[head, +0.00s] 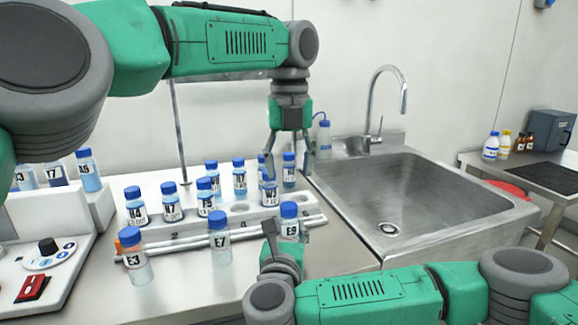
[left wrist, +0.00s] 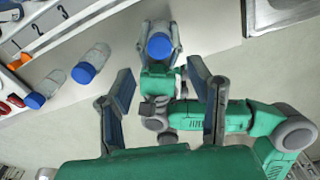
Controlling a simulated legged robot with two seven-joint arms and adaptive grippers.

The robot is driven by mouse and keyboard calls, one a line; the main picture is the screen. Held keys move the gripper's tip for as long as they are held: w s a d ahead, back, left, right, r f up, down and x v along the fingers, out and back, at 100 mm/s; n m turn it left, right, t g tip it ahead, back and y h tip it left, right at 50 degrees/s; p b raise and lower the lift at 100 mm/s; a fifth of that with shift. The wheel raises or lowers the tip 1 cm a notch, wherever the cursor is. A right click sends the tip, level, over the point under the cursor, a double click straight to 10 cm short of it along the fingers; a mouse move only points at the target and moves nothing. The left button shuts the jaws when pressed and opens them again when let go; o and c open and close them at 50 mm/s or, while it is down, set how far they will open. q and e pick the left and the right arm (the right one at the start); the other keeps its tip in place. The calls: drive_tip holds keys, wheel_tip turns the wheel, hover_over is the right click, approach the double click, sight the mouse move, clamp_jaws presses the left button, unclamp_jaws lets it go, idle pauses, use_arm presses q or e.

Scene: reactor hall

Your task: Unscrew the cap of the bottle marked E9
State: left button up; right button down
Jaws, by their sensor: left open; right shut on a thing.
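The bottle marked E9 (head: 290,230) is clear with a blue cap (head: 289,209) and stands upright near the rack's right front corner. My right gripper (head: 284,235) is shut on its body from the front. In the left wrist view the E9 cap (left wrist: 159,46) shows from above between the fingers of my right gripper (left wrist: 160,38). The cap is on the bottle. My left gripper (head: 289,172) is open, pointing down, higher than the cap and apart from it. Its two spread fingers also show in the left wrist view (left wrist: 160,72), with nothing between them.
Bottles E7 (head: 220,245) and E3 (head: 137,265) stand left of E9. A pale rack (head: 240,211) behind holds several blue-capped bottles. A steel sink (head: 410,205) is at right; a control panel (head: 40,265) is at left. The bench is bare right of E9.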

sight(291, 205)
use_arm(q)
drive_tip(key=shift+f+m, duration=0.1)
drive_tip(key=shift+m, duration=1.1)
drive_tip(key=shift+f, duration=3.9)
clamp_jaws()
drive_tip(key=n, duration=1.4)
drive_tip(key=shift+s, duration=0.1)
drive_tip(key=n, duration=0.7)
drive_tip(key=shift+d+r, duration=0.1)
drive_tip(key=n, duration=0.6)
